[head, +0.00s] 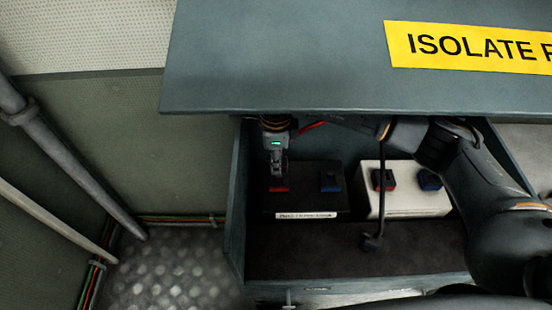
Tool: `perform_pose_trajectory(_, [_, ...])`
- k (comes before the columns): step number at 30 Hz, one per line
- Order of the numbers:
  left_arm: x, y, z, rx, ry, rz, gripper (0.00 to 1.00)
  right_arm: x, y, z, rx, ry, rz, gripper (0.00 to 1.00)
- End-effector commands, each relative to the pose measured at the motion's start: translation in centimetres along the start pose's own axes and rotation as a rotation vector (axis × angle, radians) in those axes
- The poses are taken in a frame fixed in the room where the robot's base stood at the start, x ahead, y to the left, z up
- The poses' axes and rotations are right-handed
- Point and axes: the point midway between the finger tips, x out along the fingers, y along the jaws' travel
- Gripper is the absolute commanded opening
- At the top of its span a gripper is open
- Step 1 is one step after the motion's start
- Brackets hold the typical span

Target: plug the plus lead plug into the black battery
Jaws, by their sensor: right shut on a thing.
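The black battery (304,193) stands in the left of an open box, with a white label on its front. It has a red terminal area (279,187) at its left and a blue socket (330,182) at its right. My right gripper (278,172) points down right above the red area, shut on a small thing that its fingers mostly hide. I cannot tell whether this plug touches the battery or sits in it. A short piece of red lead (312,126) shows beside the gripper, under the lid edge. My left gripper is not in view.
A white battery (403,206) with red and blue sockets stands to the right. A thin dark rod or cable (380,190) hangs in front of it. The raised lid (290,60) with a yellow sign (470,47) overhangs the box (236,230).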

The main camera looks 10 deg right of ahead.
Motion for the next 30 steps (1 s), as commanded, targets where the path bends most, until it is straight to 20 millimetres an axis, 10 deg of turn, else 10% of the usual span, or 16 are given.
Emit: perform_pose_trajectory(30, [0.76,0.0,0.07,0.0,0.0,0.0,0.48,-0.02,-0.03,-0.02,0.0,0.0,-0.001,0.0])
